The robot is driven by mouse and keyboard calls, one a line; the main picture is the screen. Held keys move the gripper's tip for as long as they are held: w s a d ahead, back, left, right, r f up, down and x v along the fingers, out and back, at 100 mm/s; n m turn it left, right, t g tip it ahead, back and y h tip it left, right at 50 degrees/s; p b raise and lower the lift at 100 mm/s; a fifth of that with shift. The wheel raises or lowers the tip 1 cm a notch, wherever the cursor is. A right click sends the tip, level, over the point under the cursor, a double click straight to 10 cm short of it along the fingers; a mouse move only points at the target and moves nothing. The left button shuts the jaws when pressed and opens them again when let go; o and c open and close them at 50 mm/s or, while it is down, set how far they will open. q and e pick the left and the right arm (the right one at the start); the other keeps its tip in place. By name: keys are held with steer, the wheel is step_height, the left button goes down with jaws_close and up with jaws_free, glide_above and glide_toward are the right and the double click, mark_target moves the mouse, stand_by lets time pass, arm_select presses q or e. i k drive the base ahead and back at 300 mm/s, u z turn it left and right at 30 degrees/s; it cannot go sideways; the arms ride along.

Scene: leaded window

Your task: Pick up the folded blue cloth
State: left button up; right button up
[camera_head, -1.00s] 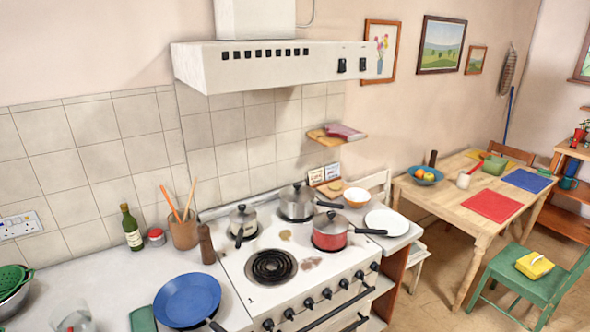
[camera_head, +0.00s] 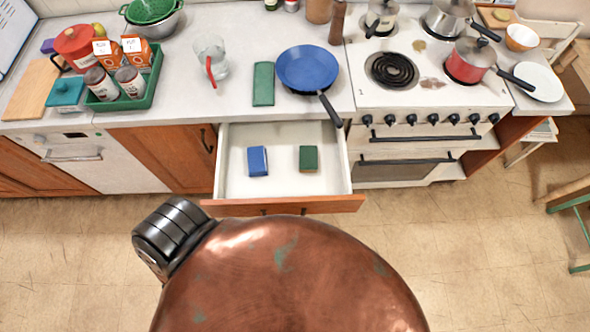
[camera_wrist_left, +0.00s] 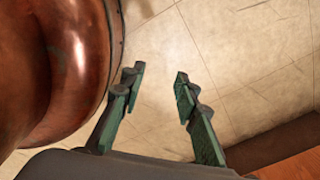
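The folded blue cloth (camera_head: 258,161) appears as a small blue block lying in the left half of an open drawer (camera_head: 232,185) below the counter. A similar dark green folded piece (camera_head: 308,159) lies to its right in the same drawer, with a gap between them. My left gripper (camera_wrist_left: 160,75) shows in the left wrist view. Its two green fingers are apart with nothing between them, over the tiled floor. The cloth is not in that view. Neither gripper shows in the head view.
The drawer front (camera_head: 285,205) juts out over the floor. A blue pan (camera_head: 307,68) has its handle past the counter edge above the drawer. A longer green cloth (camera_head: 263,84), a glass jug (camera_head: 211,60) and a green tray (camera_head: 143,98) stand on the counter.

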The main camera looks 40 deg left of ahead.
mark_target(256, 156)
steer(key=z, duration=0.2)
steer(key=k, duration=0.65)
steer(key=u, duration=1)
